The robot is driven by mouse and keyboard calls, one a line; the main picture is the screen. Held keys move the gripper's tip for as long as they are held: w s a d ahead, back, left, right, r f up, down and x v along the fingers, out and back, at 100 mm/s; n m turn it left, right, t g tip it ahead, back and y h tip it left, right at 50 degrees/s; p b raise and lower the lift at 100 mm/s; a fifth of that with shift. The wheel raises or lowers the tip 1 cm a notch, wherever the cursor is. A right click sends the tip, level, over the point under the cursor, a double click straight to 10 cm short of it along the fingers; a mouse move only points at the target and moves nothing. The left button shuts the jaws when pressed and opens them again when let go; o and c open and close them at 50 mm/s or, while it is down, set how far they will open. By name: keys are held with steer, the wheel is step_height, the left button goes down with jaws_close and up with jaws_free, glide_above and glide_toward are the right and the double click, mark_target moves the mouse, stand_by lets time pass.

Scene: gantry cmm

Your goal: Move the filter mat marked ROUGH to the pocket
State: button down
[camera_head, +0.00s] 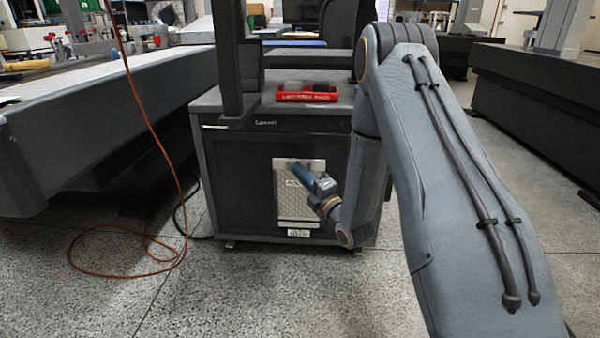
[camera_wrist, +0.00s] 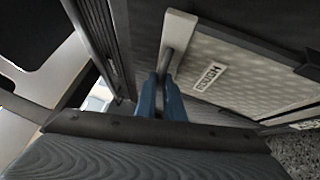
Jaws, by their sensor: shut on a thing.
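The filter mat marked ROUGH (camera_wrist: 238,75) is a pale, dimpled panel with a light strip along its top edge. In the wrist view its label reads ROUGH, turned on its side. In the head view the pale mat (camera_head: 297,207) is upright against the dark front of the cabinet. My gripper (camera_head: 292,167) reaches its top edge from the right. In the wrist view the blue fingers of my gripper (camera_wrist: 163,80) are shut on the mat's grey grip piece at the top strip. I cannot tell which part is the pocket.
The dark cabinet (camera_head: 240,170) carries a red tray (camera_head: 307,97) on top. A small white label (camera_head: 299,232) is below the mat. An orange cable (camera_head: 150,240) hangs and loops on the floor at left. Open speckled floor (camera_head: 270,290) lies in front.

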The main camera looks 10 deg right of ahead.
stand_by(0.7)
step_height(320, 180, down, 3)
steer(key=shift+r+b, duration=0.2)
steer(key=shift+b, duration=0.3)
steer(key=c, duration=1.8)
jaws_free()
